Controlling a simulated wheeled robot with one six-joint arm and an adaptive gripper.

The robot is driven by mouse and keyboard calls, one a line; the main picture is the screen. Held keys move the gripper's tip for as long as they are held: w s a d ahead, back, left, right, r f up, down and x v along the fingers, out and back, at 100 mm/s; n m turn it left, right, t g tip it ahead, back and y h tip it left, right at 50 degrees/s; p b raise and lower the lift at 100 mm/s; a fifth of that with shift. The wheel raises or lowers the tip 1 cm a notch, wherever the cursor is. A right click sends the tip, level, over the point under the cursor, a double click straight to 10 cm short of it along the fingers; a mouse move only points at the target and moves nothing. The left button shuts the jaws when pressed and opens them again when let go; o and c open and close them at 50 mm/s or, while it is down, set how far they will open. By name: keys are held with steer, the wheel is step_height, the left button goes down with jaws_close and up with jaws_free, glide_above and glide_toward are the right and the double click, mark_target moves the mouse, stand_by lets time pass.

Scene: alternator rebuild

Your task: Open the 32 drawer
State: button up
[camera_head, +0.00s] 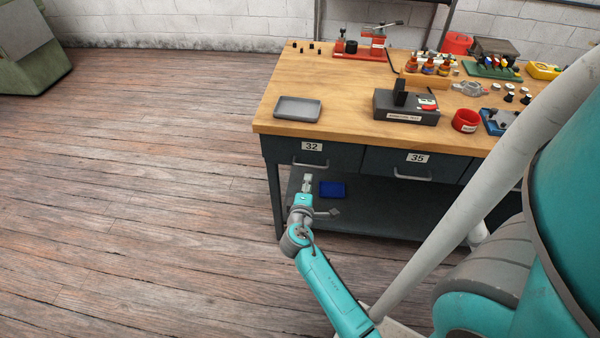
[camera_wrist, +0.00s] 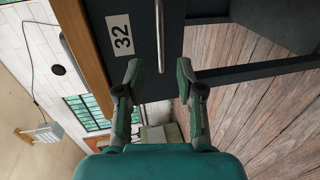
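The 32 drawer (camera_head: 296,152) is a dark front with a white 32 label, under the left end of the wooden bench top. It looks shut. Its light bar handle (camera_head: 310,164) runs along the lower part of the front. In the wrist view, turned on its side, the label (camera_wrist: 120,36) and the handle (camera_wrist: 160,30) show ahead of my gripper. My gripper (camera_head: 307,178) is just below and in front of the handle in the head view. In the wrist view its two fingers (camera_wrist: 159,76) are apart, with the handle's line between them. I cannot tell whether they touch it.
The 35 drawer (camera_head: 392,164) is to the right, with its own handle. A blue bin (camera_head: 332,189) sits on the lower shelf (camera_head: 385,210). A grey tray (camera_head: 297,109) and several tools stand on the bench top (camera_head: 345,100). The wooden floor (camera_head: 150,180) to the left is clear.

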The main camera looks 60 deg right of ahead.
mark_target(311, 166)
steer(key=x, duration=1)
steer(key=shift+w+d, duration=0.2)
steer(key=shift+d, duration=0.05)
jaws_close()
